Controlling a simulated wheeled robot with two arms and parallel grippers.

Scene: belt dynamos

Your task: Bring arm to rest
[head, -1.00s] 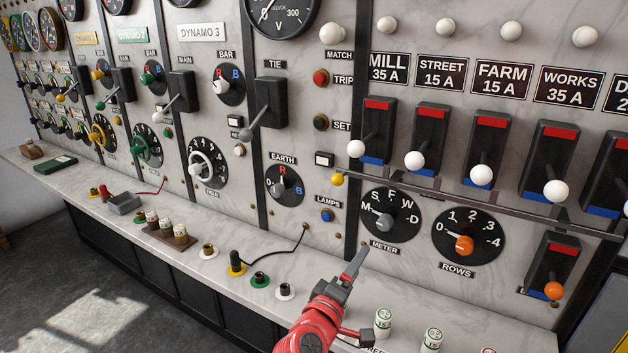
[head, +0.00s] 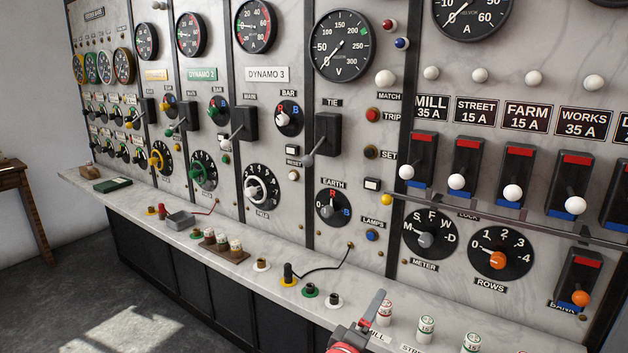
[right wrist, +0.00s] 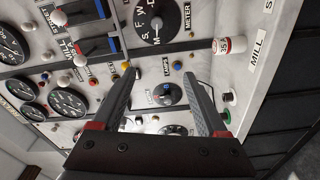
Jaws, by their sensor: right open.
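My right gripper (head: 372,308) shows at the bottom of the head view, low over the front counter and just left of a white fuse holder. Its red wrist is partly cut off by the picture edge. In the right wrist view the two grey fingers (right wrist: 160,82) are spread apart with nothing between them. Beyond them is the marble switch panel with its knobs and dials. My left arm and left gripper are in neither view.
The marble counter (head: 262,278) carries several white fuse holders (head: 426,328), a plug with a black cord (head: 288,275), and a wooden fuse rack (head: 224,250). Panel levers (head: 407,172) and the long lock bar (head: 500,217) stick out above. Open floor lies at left.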

